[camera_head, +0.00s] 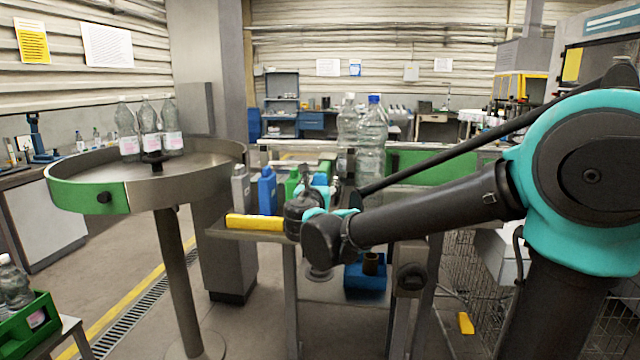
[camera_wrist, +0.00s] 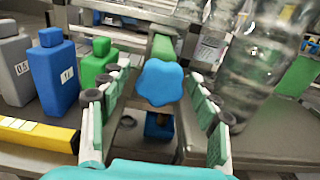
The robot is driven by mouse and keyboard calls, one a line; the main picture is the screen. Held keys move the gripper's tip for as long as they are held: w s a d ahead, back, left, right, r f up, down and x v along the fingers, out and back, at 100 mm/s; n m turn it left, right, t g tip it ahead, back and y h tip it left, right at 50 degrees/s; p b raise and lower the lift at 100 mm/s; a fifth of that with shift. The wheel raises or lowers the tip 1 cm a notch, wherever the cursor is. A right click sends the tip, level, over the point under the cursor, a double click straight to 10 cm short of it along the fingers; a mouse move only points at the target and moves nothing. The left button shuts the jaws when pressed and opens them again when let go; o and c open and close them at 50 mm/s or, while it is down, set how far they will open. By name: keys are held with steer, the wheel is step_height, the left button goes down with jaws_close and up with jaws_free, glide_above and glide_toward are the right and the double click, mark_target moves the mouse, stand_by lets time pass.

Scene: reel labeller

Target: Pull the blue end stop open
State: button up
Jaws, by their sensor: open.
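The blue end stop (camera_wrist: 160,82) shows in the wrist view as a star-shaped blue knob at the front end of a green bar (camera_wrist: 163,47). My gripper (camera_wrist: 158,76) is open, with its two padded fingers on either side of the knob and a visible gap at each side. Contact with the knob cannot be made out.
Left of my gripper stand a blue bottle (camera_wrist: 52,75), a grey bottle (camera_wrist: 14,66) and a green bottle (camera_wrist: 98,66), behind a yellow bar (camera_wrist: 38,134). Large clear bottles (camera_wrist: 248,55) stand close on the right. A round table (camera_head: 200,182) with clear bottles is further left.

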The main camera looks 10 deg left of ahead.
steer(key=s, duration=1.2)
steer(key=shift+a, duration=0.2)
steer(key=s+d+f+m+g+h, duration=0.15)
steer(key=d+f+m+g, duration=0.25)
steer(key=d+f+m, duration=0.7)
steer(key=d+f+m+g+h, duration=0.3)
steer(key=d+f+m+g, duration=0.35)
steer(key=d, duration=0.65)
steer(key=s+d+f+m+g+y, duration=0.1)
steer(key=s+d+f+m+y, duration=0.1)
steer(key=s+f+m, duration=0.4)
steer(key=s+d+f+m+g+y, duration=0.2)
steer(key=s+d+f+m+y, duration=0.1)
steer(key=s+f+m, duration=0.4)
step_height(320, 180, down, 4)
steer(key=m, duration=0.5)
steer(key=shift+d+r, duration=0.15)
steer(key=shift+d, duration=0.25)
